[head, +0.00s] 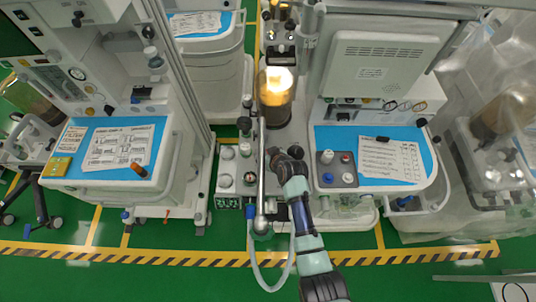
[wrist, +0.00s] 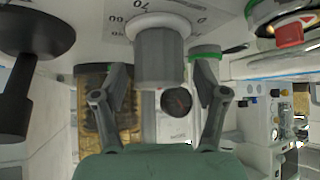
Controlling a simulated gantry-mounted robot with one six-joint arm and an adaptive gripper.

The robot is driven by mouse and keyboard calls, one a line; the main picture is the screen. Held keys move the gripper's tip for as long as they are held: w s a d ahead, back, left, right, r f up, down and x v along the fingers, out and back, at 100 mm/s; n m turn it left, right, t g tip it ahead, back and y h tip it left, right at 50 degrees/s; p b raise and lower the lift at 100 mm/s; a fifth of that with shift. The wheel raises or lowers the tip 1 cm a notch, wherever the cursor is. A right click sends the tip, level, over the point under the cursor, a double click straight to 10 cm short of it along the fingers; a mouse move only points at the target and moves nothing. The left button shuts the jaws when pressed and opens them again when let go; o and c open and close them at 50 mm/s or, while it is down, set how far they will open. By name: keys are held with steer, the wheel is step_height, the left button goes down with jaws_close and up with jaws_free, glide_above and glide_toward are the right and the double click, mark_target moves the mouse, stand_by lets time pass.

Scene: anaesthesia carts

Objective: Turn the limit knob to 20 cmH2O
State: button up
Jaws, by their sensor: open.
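The limit knob (wrist: 158,57) is a grey ribbed cylinder with a pale collar, at the upper middle of the wrist view. Part of a printed number scale (wrist: 120,18) shows around it, seen at an odd angle; I cannot read the knob's setting. My gripper (wrist: 159,82) is open, with one finger on each side of the knob and visible gaps between fingers and knob. In the head view my gripper (head: 277,156) is at the middle absorber unit, beside a vertical metal tube. The knob cannot be made out there.
A dark round knob (wrist: 35,30) stands at the left of the wrist view, and a red part (wrist: 290,35) at the right. In the head view an amber canister (head: 275,88) stands behind the gripper. A grey box with coloured knobs (head: 337,168) is to the right.

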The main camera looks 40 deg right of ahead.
steer(key=c, duration=1.1)
steer(key=shift+c, duration=0.3)
steer(key=shift+f+n+y+b, duration=0.1)
steer(key=shift+n+y+b, duration=0.2)
steer(key=shift+b, duration=0.05)
steer(key=n+y+b, duration=0.2)
steer(key=n+b, duration=0.1)
steer(key=shift+d+f+n+y, duration=0.1)
steer(key=shift+d+n+y, duration=0.05)
steer(key=shift+n+y, duration=0.2)
steer(key=n+y+b, duration=0.2)
steer(key=n+b, duration=0.1)
steer(key=b, duration=0.1)
steer(key=shift+n+y, duration=0.25)
steer(key=shift+y, duration=0.1)
steer(key=shift+r, duration=0.2)
